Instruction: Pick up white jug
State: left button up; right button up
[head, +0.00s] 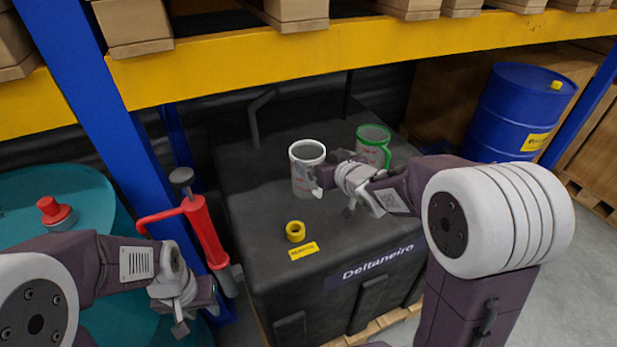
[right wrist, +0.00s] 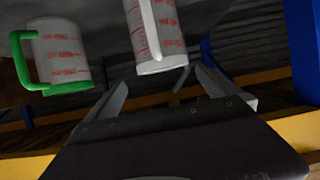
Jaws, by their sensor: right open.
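The white jug (head: 304,178) stands upright on the black crate top in the head view, with red markings and a white rim and handle. It also shows in the right wrist view (right wrist: 168,35), ahead of and roughly between the fingers. My right gripper (head: 331,198) is open at the jug's right side. Its fingers (right wrist: 160,84) are spread in the wrist view, and I cannot tell whether one touches the jug. My left gripper (head: 197,318) looks open and empty, low at the left beside the red pump.
A green-handled jug (head: 372,147) stands close behind on the right; it shows in the wrist view (right wrist: 62,55). A blue rack post (head: 105,110), yellow beam (head: 330,50) and red pump (head: 203,230) are nearby.

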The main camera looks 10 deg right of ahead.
aim_at(309, 154)
jog(key=x, duration=0.3)
jog(key=shift+a+f, duration=0.15)
jog(key=shift+a, duration=0.2)
jog(key=shift+w, duration=0.25)
jog(key=shift+w+f, duration=0.1)
jog(key=shift+f, duration=0.05)
jog(key=x, duration=0.5)
jog(key=shift+f+b, duration=0.1)
jog(key=shift+b, duration=0.2)
jog(key=shift+s+d, duration=0.1)
jog(key=shift+s, duration=0.2)
jog(key=c, duration=1.7)
pick_arm(q)
jog(key=shift+w+a+f, duration=0.1)
jog(key=shift+a+f, duration=0.15)
jog(key=shift+f, duration=0.25)
pick_arm(e)
jog(key=shift+r, duration=0.2)
